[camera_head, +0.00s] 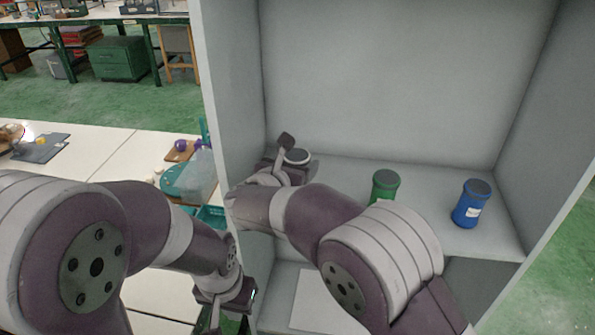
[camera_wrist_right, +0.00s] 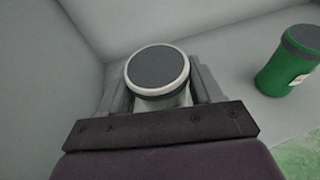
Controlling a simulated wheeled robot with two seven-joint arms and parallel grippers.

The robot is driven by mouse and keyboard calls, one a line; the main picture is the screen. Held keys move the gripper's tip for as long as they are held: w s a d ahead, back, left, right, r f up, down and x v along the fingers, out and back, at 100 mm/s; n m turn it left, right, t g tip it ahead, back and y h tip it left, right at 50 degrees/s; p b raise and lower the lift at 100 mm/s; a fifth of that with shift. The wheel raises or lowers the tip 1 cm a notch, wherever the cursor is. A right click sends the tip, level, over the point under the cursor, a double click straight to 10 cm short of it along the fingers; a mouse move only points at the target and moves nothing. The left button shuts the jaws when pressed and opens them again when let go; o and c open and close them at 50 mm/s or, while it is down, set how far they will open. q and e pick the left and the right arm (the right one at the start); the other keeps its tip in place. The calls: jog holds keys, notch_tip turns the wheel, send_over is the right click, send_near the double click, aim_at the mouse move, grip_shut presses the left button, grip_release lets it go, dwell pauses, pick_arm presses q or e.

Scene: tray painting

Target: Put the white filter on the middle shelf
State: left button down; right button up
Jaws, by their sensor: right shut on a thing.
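The white filter (camera_wrist_right: 160,96) is a short upright cylinder with a dark grey top. My right gripper (camera_wrist_right: 158,84) is shut on it, with one finger on each side. In the head view, the filter (camera_head: 297,156) shows only its top, at the back left of a grey shelf (camera_head: 345,172), near the left wall. I cannot tell whether its base touches the shelf. My right arm hides much of the shelf's front left. My left gripper (camera_head: 225,292) hangs low outside the shelf unit, left of its front; its fingers are not clear.
A green canister (camera_head: 385,186) and a blue canister (camera_head: 471,204) stand on the same shelf to the right. The cabinet's side walls (camera_head: 232,90) bound it. Below is another compartment with a pale sheet (camera_head: 318,302). A white table (camera_head: 95,160) with several items stands left.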

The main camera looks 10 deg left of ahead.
notch_tip(320, 180, down, 3)
jog(key=shift+r, duration=0.2)
jog(key=shift+f, duration=0.1)
jog(key=shift+f+b, duration=0.2)
jog(key=shift+b, duration=0.1)
jog(key=o, duration=1.1)
jog(key=shift+o, duration=0.2)
jog(key=shift+r, duration=0.1)
